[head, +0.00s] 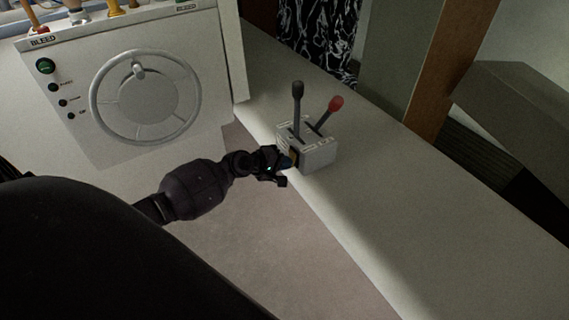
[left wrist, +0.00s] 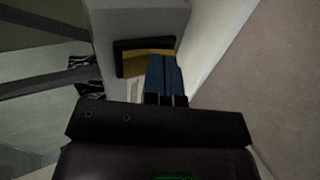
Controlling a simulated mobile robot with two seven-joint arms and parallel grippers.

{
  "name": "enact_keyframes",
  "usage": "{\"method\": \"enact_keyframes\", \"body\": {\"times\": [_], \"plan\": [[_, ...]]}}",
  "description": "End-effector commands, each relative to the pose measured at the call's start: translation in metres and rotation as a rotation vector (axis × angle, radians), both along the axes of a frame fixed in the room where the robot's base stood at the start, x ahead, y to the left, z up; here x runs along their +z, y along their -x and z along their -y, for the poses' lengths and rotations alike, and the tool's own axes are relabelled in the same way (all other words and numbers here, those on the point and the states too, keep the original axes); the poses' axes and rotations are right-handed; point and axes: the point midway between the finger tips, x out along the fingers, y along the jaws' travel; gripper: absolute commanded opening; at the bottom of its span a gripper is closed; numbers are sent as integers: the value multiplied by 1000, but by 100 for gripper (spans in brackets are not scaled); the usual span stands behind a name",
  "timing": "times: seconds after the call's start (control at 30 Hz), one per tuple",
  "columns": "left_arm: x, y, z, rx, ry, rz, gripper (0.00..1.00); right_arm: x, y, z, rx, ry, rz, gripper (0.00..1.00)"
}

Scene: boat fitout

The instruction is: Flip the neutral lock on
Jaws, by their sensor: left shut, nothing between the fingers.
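A grey control box (head: 318,154) stands on the pale ledge, with a black-knobbed lever (head: 297,100) and a red-knobbed lever (head: 331,110) rising from its top. On its side facing my left arm is a yellow part (left wrist: 135,65) in a black recess, which looks like the neutral lock. My left gripper (head: 286,163) is at that side of the box, shut and empty. Its blue fingertips (left wrist: 164,72) overlap the right end of the yellow part in the left wrist view; I cannot tell whether they touch it. My right gripper is out of view.
The long pale ledge (head: 430,230) is bare in front of the box. A white panel with a round grey wheel (head: 145,97) and several small buttons stands at left. A brown post (head: 455,65) and a dark grey block (head: 515,105) are at right.

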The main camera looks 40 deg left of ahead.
Motion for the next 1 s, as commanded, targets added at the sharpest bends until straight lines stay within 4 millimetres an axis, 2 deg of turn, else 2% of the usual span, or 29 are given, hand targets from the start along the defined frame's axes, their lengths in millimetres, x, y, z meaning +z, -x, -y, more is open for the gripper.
{"method": "enact_keyframes", "body": {"times": [0.03,0.2,0.23,0.33,0.57,1.0], "plan": [[-10,1,1,-1,6,2,0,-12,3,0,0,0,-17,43],[-17,-1,2,-1,26,45,0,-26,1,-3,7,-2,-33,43],[-10,-2,2,-1,25,48,0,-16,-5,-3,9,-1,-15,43],[-5,-4,2,-1,25,53,0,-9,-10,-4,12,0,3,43],[-2,-4,2,-1,24,54,0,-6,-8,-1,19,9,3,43],[17,-6,3,-1,24,64,0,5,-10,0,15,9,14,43]]}}
